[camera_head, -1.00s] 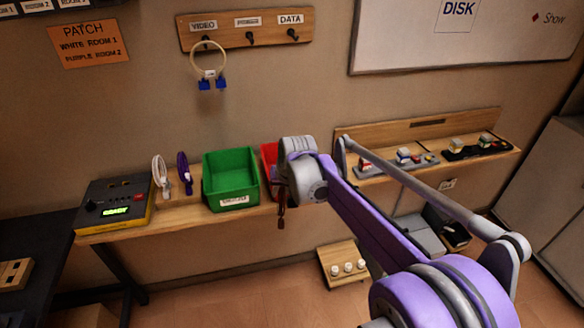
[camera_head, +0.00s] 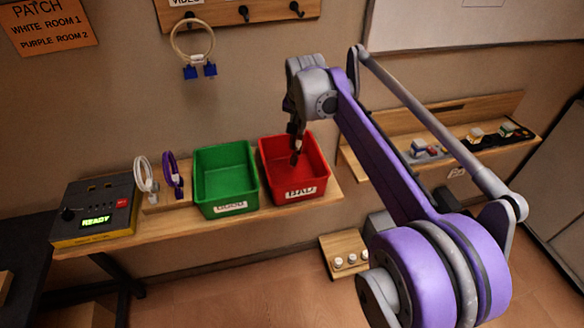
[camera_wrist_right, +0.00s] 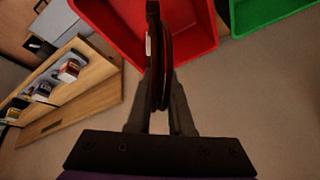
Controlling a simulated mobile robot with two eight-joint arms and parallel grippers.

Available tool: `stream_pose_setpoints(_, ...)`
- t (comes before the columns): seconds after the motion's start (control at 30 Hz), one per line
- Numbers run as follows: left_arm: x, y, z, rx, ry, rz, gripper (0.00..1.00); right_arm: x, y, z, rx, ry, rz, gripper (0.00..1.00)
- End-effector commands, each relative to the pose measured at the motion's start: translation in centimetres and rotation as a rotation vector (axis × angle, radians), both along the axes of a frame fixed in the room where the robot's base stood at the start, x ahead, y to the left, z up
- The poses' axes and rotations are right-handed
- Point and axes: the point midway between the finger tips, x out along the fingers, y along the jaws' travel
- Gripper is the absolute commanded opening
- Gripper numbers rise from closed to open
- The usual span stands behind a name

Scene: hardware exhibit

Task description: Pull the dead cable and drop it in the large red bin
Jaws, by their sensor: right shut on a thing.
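The red bin (camera_head: 318,185), labelled BAD, stands at the right end of the wooden shelf. My right gripper (camera_head: 296,128) is above it, pointing down. In the right wrist view my right gripper (camera_wrist_right: 159,82) is shut on a dark looped cable (camera_wrist_right: 153,45). The cable's lower end (camera_head: 296,156) shows in front of the bin's inside in the head view; the rest is mostly hidden by the gripper. The red bin (camera_wrist_right: 195,35) lies beyond the cable in the wrist view. My left gripper is out of view.
A green bin (camera_head: 226,178) stands just left of the red one. A white cable (camera_head: 144,172), a purple cable (camera_head: 172,172) and a tester reading READY (camera_head: 96,212) are further left. A cable hangs on the wall rack (camera_head: 193,42). Another shelf (camera_head: 375,168) is at right.

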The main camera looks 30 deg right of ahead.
Motion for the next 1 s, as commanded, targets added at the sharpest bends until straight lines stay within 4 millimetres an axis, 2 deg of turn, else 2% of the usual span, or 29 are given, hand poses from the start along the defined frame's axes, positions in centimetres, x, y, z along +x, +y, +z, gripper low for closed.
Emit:
stream_pose_setpoints(0.5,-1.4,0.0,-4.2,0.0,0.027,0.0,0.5,0.1,0.0,-5.2,0.0,-0.001,0.001,0.0)
stream_pose_setpoints(0.83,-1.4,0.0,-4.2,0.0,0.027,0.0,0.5,0.1,0.0,-5.3,0.0,-0.003,0.0,0.0)
stream_pose_setpoints(0.87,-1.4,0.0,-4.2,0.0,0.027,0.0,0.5,0.1,0.0,-5.3,0.0,-0.003,0.0,0.24)
stream_pose_setpoints(1.0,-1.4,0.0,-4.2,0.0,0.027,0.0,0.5,0.1,0.0,-5.3,0.0,-0.003,0.0,0.5)
